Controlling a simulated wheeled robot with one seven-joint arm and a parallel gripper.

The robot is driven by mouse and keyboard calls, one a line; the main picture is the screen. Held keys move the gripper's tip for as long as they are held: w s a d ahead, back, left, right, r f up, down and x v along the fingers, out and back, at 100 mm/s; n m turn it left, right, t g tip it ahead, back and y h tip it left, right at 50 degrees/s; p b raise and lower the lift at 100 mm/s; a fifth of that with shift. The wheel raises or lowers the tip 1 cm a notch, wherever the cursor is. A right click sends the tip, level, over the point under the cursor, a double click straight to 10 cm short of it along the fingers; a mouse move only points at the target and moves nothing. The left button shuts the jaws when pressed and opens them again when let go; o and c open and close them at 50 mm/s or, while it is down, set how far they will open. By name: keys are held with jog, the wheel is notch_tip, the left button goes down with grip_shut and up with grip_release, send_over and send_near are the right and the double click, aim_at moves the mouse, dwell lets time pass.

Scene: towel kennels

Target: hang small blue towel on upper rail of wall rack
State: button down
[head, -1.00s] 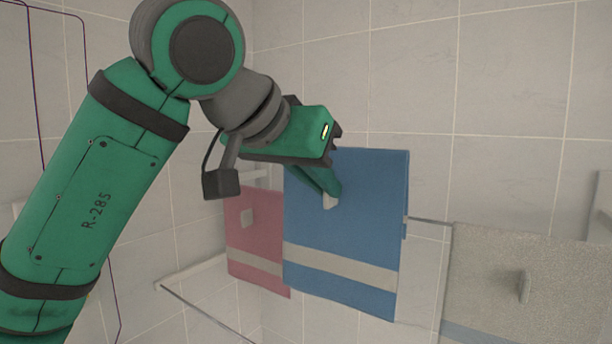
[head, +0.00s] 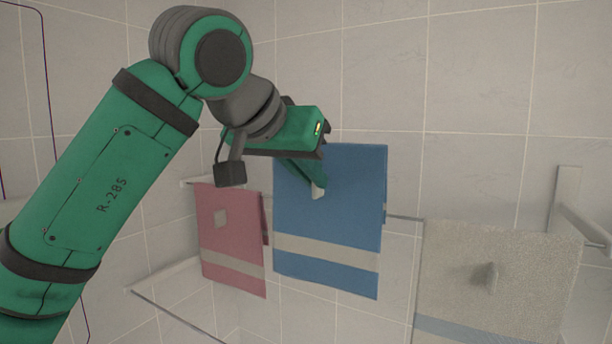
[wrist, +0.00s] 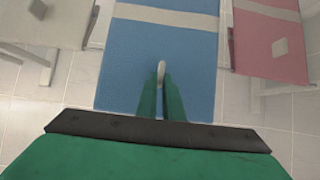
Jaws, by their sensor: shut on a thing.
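The small blue towel (head: 330,215) has a pale band near its lower edge and hangs in front of the wall rack. My gripper (head: 318,192) is shut on a pale tab on the towel's face. The wrist view shows the gripper (wrist: 161,85) on that tab, with the blue towel (wrist: 150,50) spread beyond it. The upper rail (head: 404,217) shows between the blue towel and a grey towel. The blue towel hides the rail behind it, so I cannot tell whether the towel touches or lies over it.
A pink towel (head: 228,225) hangs to the left, and the grey towel (head: 500,270) with a pale tab hangs to the right. A lower rail (head: 170,313) runs at the lower left. A white bracket (head: 567,195) stands on the wall at the right. The tiled wall above is bare.

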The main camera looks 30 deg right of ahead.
aim_at(322, 212)
jog(key=shift+w+d+r, duration=0.1)
jog(key=shift+w+d, duration=0.4)
jog(key=shift+d, duration=0.45)
dwell(0.6)
jog(key=shift+f, duration=1.6)
jog(key=shift+w+d+f, duration=0.1)
jog(key=shift+f, duration=1.5)
